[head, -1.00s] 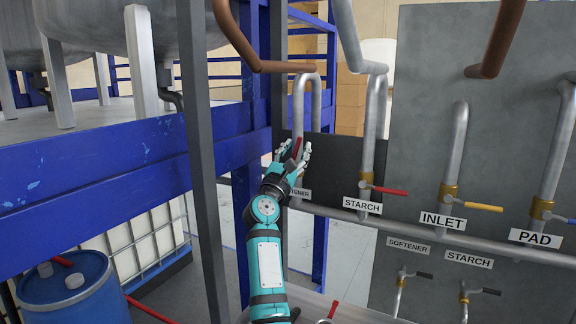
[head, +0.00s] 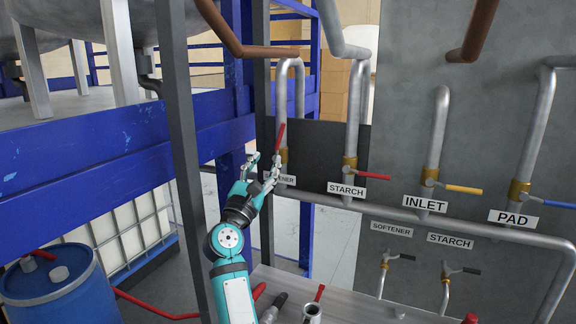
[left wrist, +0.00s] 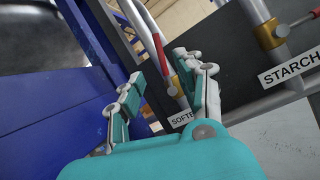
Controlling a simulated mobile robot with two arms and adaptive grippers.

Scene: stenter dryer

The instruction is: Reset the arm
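My left gripper (head: 264,168) is open and empty, with its two fingers apart, in front of the softener valve's lower left side. The softener valve's red handle (head: 279,136) points upward just above the right fingertip. In the left wrist view the handle (left wrist: 160,55) stands beyond the gap between the fingers, with clear space before it. The softener label (head: 286,179) is partly hidden by the gripper in the head view. My right gripper is in neither view.
The starch valve's red handle (head: 374,176), the inlet's yellow handle (head: 464,189) and the pad pipe (head: 540,110) are to the right. A dark post (head: 182,150) and blue beam (head: 90,160) stand left. A blue barrel (head: 50,290) and a metal table (head: 355,305) are below.

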